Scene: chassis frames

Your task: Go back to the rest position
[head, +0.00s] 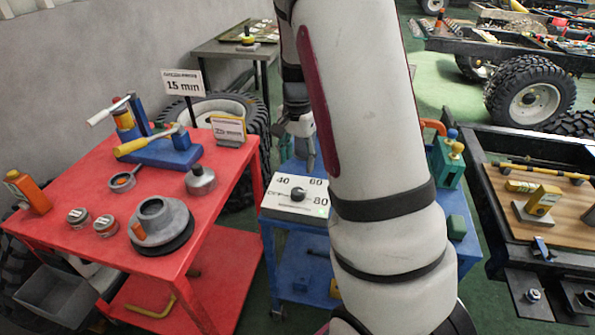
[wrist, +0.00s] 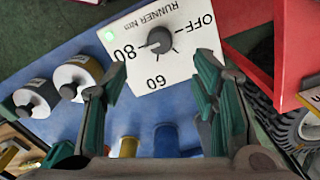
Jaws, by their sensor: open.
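My gripper (head: 302,138) hangs over the blue cart, partly hidden by my arm in the head view. In the wrist view my gripper (wrist: 155,85) has its two green-lined fingers spread apart with nothing between the tips. A white dial panel (wrist: 180,66) marked OFF, 60 and 80 lies beyond the fingertips, with a dark round knob (wrist: 160,40) on it. No finger touches the knob. In the head view the panel (head: 276,208) sits at the front of the blue cart, below my gripper, with its knob (head: 298,194) clear.
A red table (head: 75,231) with tools and parts stands left of the blue cart (head: 297,268). A green device (head: 446,165) is on the cart, right of my arm. A dark chassis frame (head: 488,215) with a wooden board stands at the right. Green floor shows between them.

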